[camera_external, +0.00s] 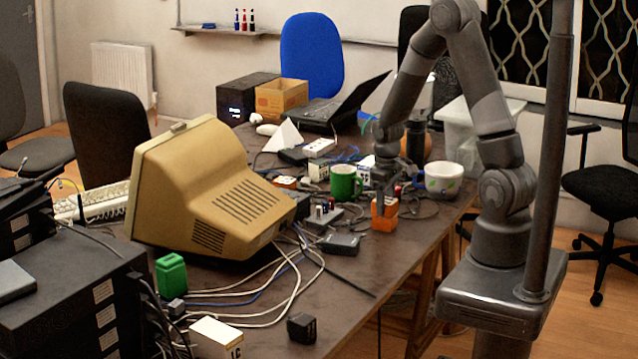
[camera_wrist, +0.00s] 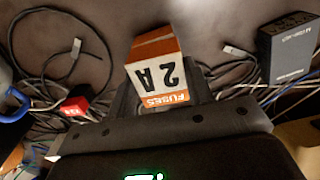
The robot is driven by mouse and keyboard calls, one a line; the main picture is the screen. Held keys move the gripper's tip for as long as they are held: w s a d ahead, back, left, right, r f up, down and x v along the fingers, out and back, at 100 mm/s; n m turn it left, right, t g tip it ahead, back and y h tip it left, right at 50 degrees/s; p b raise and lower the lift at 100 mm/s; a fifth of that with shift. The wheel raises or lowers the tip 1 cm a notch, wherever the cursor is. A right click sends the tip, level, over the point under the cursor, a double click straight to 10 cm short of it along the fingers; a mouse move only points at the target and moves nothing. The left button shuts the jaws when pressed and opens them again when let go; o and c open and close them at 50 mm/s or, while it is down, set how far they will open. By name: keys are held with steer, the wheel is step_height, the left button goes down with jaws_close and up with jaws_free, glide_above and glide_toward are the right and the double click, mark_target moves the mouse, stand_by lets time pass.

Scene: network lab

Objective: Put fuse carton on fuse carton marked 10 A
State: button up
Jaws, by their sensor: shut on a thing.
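My gripper (camera_external: 384,196) points down over the table, right of the green mug. In the wrist view my gripper (camera_wrist: 160,88) is shut on a white and orange fuse carton (camera_wrist: 158,78), with a finger on each side. The carton reads "FUSES" and "2 A", upside down in that view. The orange carton (camera_external: 384,216) shows below my fingers in the external view. I cannot tell whether it touches the table. A small white and orange box (camera_external: 286,182) lies behind the monitor; its marking is too small to read. I cannot make out a 10 A marking anywhere.
The beige monitor (camera_external: 205,195) fills the left. Loose cables (camera_wrist: 60,65) lie about. The table's front right is fairly clear.

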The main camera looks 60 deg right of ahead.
steer(key=shift+f, duration=0.15)
steer(key=o, duration=1)
steer(key=shift+o, duration=0.2)
step_height(320, 180, up, 12)
steer(key=s+a+r+t, duration=0.5)
steer(key=s+a+r, duration=0.9)
steer(key=r, duration=0.3)
steer(key=shift+t, duration=0.3)
steer(key=shift+r, duration=0.1)
